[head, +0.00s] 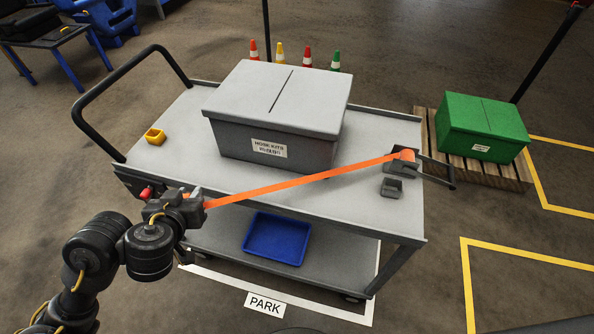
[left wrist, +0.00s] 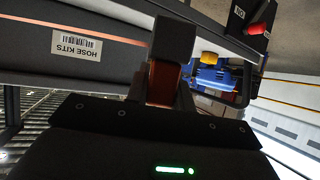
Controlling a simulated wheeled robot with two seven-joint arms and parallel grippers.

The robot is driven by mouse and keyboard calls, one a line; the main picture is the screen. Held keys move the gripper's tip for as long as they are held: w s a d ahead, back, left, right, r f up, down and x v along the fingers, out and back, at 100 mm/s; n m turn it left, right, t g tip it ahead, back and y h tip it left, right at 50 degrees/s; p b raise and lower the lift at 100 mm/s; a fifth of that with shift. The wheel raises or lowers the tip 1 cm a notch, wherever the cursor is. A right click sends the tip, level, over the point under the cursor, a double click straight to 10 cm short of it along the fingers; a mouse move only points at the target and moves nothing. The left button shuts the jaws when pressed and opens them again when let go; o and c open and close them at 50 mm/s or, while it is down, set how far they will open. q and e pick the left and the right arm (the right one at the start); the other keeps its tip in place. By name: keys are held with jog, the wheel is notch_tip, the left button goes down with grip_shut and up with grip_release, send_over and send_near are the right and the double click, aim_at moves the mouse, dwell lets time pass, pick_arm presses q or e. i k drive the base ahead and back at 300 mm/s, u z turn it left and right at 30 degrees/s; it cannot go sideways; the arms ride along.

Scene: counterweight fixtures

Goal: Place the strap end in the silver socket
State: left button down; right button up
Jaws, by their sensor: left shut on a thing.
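My left gripper (head: 196,200) is shut on one end of the orange strap (head: 300,183), just off the cart's front left edge. The strap runs straight to the right, across the front of the cart top, to a dark grey bracket (head: 396,169) near the right edge. In the left wrist view, the gripper (left wrist: 172,58) has the orange strap (left wrist: 160,88) between its fingers. A small grey block (head: 391,188) sits just in front of the bracket. I cannot tell whether it is the silver socket. My right gripper is not in view.
A grey lidded box (head: 265,150) stands on the cart (head: 375,215), behind the strap. A blue tray (head: 276,238) lies on the lower shelf. A green box (head: 482,127) stands right.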

aim_at(390, 191)
jog(key=u, duration=2.6)
jog(key=k, duration=2.25)
jog(key=z, duration=2.65)
